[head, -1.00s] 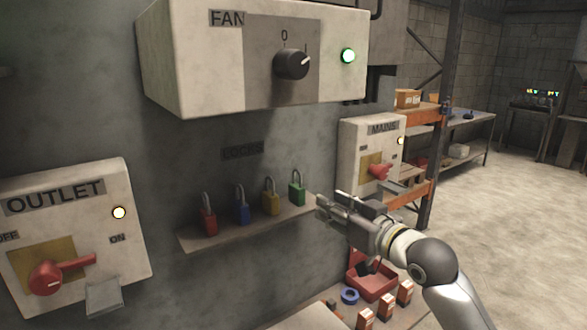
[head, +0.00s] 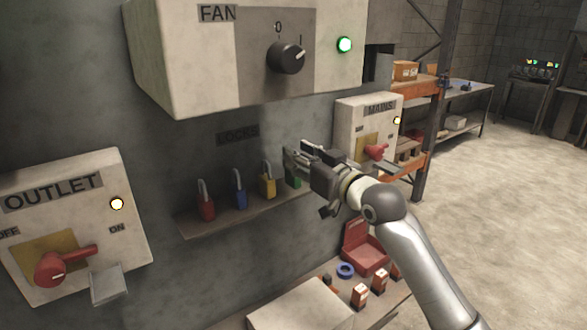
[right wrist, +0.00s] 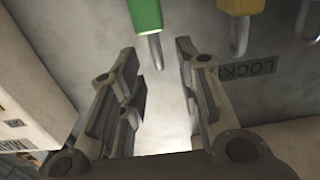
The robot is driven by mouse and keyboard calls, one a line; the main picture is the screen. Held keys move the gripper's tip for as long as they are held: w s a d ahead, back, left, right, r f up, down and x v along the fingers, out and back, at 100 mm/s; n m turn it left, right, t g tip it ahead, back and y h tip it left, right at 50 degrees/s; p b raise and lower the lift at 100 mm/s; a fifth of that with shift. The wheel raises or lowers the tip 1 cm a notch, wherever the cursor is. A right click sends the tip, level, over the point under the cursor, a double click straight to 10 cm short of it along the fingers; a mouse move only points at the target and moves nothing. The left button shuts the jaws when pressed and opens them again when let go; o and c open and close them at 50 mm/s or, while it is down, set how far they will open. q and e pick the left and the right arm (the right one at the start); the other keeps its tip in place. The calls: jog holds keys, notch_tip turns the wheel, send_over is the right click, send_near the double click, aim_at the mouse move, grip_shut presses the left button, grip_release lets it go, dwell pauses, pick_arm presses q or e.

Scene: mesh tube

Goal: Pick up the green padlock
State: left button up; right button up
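The green padlock (head: 295,183) stands at the right end of the small wall shelf (head: 190,229), mostly hidden behind my right gripper (head: 295,153) in the head view. In the right wrist view, which looks upside down, the green padlock (right wrist: 145,14) is at the top, with its metal shackle reaching down near the gap between the fingertips of my right gripper (right wrist: 157,52). The fingers are spread apart and nothing is gripped between them. I cannot tell whether a finger touches the shackle. My left gripper is not in view.
A yellow padlock (head: 267,186), a blue padlock (head: 240,197) and a red padlock (head: 205,207) stand left of the green one. The fan box (head: 180,60) overhangs above. The mains box (head: 347,118) is close on the right. A table with boxes is below.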

jog(key=shift+x, duration=1.1)
jog(key=shift+w+a+p, duration=0.15)
jog(key=shift+a+p, duration=0.05)
jog(key=shift+p, duration=0.1)
jog(key=c, duration=0.6)
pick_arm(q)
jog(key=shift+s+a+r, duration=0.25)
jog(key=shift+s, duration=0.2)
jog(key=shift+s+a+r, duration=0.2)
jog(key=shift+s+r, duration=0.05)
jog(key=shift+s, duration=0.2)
pick_arm(e)
grip_shut()
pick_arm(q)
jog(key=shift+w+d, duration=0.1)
